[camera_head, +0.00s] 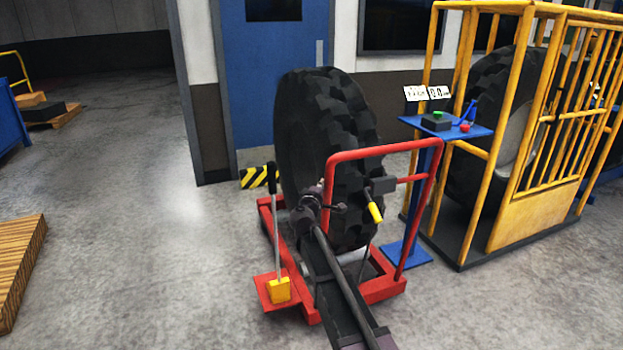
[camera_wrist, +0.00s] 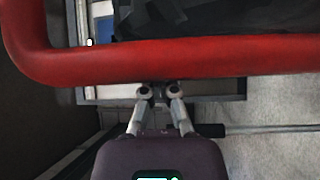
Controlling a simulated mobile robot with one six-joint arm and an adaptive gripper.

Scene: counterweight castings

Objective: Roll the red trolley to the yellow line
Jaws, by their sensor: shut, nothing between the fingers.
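The red trolley (camera_head: 385,291) stands on the concrete floor in the head view and carries a large black tyre (camera_head: 325,150) upright. Its red push handle (camera_head: 385,149) rises on the near side. The handle also crosses the wrist view as a thick red bar (camera_wrist: 160,60). My gripper (camera_wrist: 161,91) is shut and empty, its fingertips at the bar's lower edge in that view; I cannot tell whether they touch it. In the head view my arm reaches over the trolley to the handle's left upright. No yellow floor line is clearly visible.
A yellow cage (camera_head: 535,215) with another tyre stands at right. A blue stand (camera_head: 465,130) with buttons is between it and the trolley. A blue door (camera_head: 275,85) and black-yellow striped block (camera_head: 258,177) are behind. A wooden pallet (camera_head: 20,265) lies at left; the left floor is open.

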